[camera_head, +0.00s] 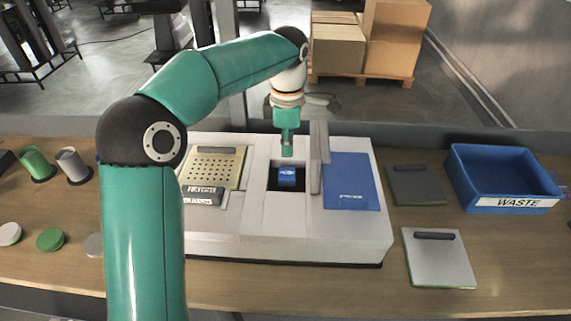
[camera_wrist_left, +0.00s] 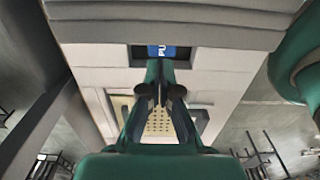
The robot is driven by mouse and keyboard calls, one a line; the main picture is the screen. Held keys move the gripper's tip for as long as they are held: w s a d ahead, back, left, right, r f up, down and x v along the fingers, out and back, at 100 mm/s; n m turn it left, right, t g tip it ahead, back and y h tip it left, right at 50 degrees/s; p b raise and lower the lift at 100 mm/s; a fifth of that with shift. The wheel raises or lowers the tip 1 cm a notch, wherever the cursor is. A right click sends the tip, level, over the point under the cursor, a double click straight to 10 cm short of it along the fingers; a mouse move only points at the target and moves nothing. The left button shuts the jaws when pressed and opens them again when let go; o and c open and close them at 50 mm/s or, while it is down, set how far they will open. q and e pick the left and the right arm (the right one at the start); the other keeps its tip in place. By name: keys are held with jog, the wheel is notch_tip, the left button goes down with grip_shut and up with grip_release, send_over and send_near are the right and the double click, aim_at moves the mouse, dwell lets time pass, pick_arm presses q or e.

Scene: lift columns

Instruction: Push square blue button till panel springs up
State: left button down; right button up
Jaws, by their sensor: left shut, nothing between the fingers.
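The square blue button (camera_head: 287,177) sits in a dark recess in the middle of the white machine (camera_head: 270,237). Part of it also shows in the left wrist view (camera_wrist_left: 163,51), beyond the fingertips. My left gripper (camera_head: 287,150) is shut and empty, pointing down just above and behind the button, with a visible gap. In the left wrist view its fingers (camera_wrist_left: 160,92) are together. A grey upright panel (camera_head: 319,157) stands right of the recess. A flat blue panel (camera_head: 350,181) lies to its right. My right gripper is not in view.
A perforated plate (camera_head: 214,165) and a label reading LATCH (camera_head: 202,195) are on the machine's left. A blue WASTE bin (camera_head: 503,205), a dark plate (camera_head: 415,186) and a light plate (camera_head: 438,262) lie right. Cups (camera_head: 72,165) and round lids (camera_head: 50,239) are left.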

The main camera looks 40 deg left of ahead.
aim_at(287, 172)
pick_arm(q)
jog(key=shift+f, duration=2.8)
